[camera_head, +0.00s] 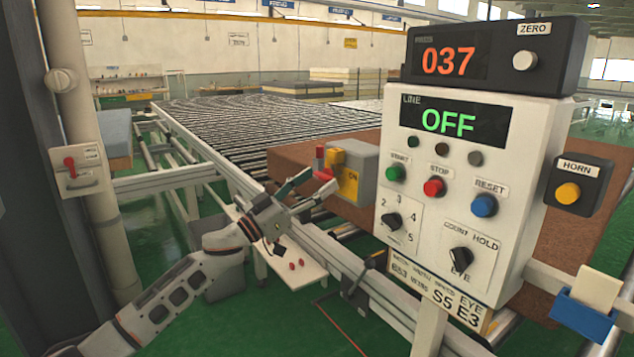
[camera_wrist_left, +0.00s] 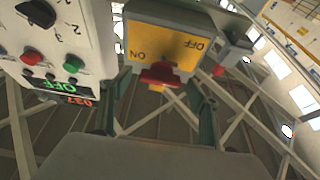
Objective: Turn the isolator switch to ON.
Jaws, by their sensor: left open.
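The isolator switch is a grey box (camera_head: 367,172) with a yellow plate (camera_head: 349,185) beside the control panel; "ON" is readable there. In the left wrist view its yellow plate (camera_wrist_left: 160,45) appears upside down, with ON at left and OFF at upper right. Its red handle (camera_wrist_left: 160,74) stands out from the plate; which label it points to I cannot tell. My left gripper (camera_head: 314,185) is open in front of the switch. In the left wrist view its two green fingers (camera_wrist_left: 162,90) are on either side of the red handle, with no clear contact. My right gripper is not in view.
The white control panel (camera_head: 450,160) stands close right of the switch, with buttons, dials and a display reading OFF. A roller conveyor (camera_head: 250,130) runs behind. A small white shelf (camera_head: 288,268) sits below my gripper.

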